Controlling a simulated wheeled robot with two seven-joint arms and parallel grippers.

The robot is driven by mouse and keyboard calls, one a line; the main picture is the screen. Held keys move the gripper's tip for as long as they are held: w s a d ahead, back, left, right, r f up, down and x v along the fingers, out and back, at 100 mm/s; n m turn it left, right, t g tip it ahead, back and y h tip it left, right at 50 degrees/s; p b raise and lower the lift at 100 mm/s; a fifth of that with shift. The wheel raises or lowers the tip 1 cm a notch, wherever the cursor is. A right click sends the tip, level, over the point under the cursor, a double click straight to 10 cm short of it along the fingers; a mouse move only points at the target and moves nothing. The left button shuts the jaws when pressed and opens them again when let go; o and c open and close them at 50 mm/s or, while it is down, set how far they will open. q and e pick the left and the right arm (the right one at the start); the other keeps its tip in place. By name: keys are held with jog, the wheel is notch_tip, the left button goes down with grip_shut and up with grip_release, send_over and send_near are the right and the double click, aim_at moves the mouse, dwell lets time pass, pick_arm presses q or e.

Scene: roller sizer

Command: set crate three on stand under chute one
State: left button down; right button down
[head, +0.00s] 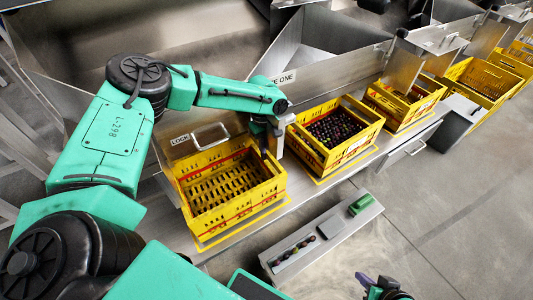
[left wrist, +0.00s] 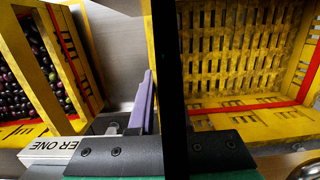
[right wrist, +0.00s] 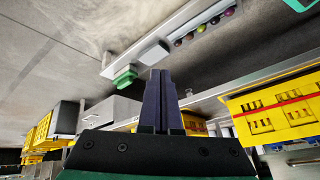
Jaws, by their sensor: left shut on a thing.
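An empty yellow slatted crate with a red stripe (head: 232,212) sits at the left end of the steel bench, over a yellow frame. It fills the right of the left wrist view (left wrist: 245,112). My left gripper (head: 274,146) is shut on the wall of this crate nearest the fruit crate. No crate number is readable. My right gripper (right wrist: 164,100) is shut and empty, low at the bottom of the head view.
A "LOOK" label (head: 180,140) and a metal handle (head: 210,136) are behind the empty crate. More yellow crates (head: 404,103) line the bench to the right. A low grey shelf (head: 320,236) in front holds several small fruits and a green object (head: 360,205). Open floor lies right.

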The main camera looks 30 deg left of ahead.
dwell(0.3)
pick_arm(q)
jog(key=c, duration=0.9)
grip_release()
jog(key=shift+f, duration=0.1)
